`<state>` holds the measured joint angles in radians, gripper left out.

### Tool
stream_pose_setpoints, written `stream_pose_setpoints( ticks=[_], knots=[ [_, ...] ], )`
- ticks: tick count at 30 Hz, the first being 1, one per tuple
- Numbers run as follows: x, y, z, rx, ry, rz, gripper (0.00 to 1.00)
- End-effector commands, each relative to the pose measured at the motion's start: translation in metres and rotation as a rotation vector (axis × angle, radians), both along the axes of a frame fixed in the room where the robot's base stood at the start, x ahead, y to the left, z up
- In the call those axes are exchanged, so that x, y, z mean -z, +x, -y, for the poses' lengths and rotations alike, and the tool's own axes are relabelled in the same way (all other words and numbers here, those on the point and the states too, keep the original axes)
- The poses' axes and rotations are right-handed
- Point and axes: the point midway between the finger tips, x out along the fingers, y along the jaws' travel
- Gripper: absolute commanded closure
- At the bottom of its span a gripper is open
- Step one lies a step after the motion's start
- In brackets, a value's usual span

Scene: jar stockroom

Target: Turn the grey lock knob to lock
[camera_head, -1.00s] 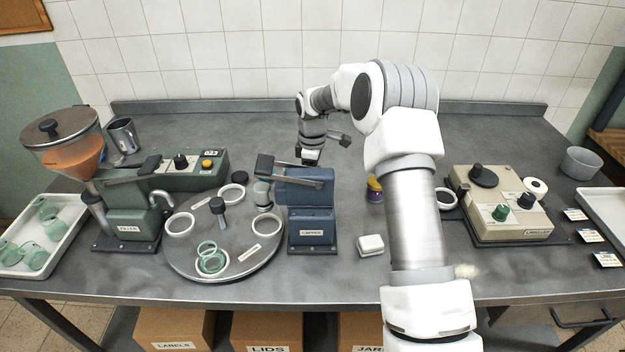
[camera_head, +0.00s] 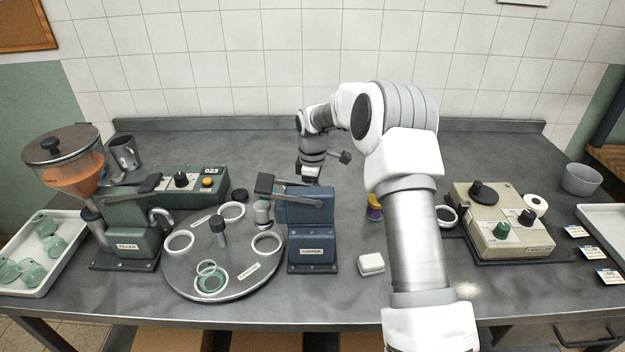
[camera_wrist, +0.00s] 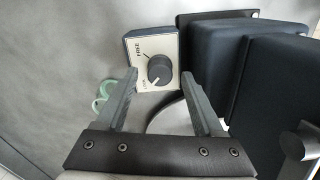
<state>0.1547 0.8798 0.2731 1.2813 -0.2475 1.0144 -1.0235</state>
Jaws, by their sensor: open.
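The grey lock knob (camera_wrist: 159,69) sits on a small box with a pale face (camera_wrist: 140,45) marked FREE and LOCK, in the wrist view. A pale pointer mark shows at the knob's lower left, close to the word LOCK. My gripper (camera_wrist: 159,78) is open, and its two fingers appear left and right of the knob in the picture. I cannot tell how far the fingertips are from it; no contact is visible. In the head view my gripper (camera_head: 309,172) hangs behind the blue capper (camera_head: 311,235). I cannot make out the knob there.
The round turntable (camera_head: 185,270) with white rings and green glass pieces lies left of the capper. The green filler (camera_head: 130,240) stands further left, the beige labeller (camera_head: 505,222) on the right. A small white block (camera_head: 371,264) lies near the capper.

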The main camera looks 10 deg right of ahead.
Motion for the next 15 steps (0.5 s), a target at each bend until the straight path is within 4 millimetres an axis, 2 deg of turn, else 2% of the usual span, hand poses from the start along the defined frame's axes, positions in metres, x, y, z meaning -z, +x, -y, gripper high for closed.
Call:
stream_pose_setpoints(
  ticks=[5, 15],
  knots=[
    [-0.031, 0.001, 0.0, 0.001, 0.0, 0.007, 0.31],
    [-0.115, 0.001, 0.0, 0.0, 0.0, 0.007, 0.31]
  ],
)
